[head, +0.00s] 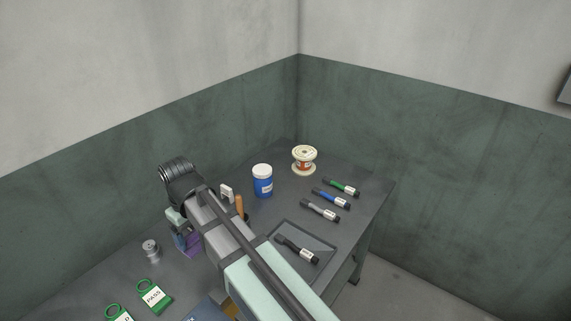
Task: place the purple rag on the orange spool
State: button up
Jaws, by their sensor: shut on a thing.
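The purple rag (192,246) shows at the lower end of my gripper (183,237), left of the middle of the table. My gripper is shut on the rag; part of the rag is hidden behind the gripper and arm. I cannot tell whether the rag touches the tabletop. The orange spool (304,160) stands upright near the back corner of the table, with cream flanges and an orange-brown band between them. It is well to the right of and behind my gripper, and nothing lies on its top.
A blue jar with a white lid (262,182) stands between my gripper and the spool. Several markers (331,198) lie to the right, with a black one (297,249) in a tray. A wooden handle (239,207), a small metal piece (151,251) and green PASS tags (153,296) are nearer.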

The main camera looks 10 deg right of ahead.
notch_tip(320, 180, up, 13)
jog(key=w+d+r, duration=0.1)
jog(key=w+d, duration=0.3)
jog(key=w, duration=0.4)
jog(key=w+d, duration=0.3)
jog(key=w, duration=0.5)
send_over(305, 152)
notch_tip(305, 152, down, 6)
jog(key=shift+w+f, duration=0.15)
jog(key=shift+f, duration=4.8)
jog(key=shift+f, duration=0.15)
jog(key=o, duration=0.9)
jog(key=shift+c, duration=0.2)
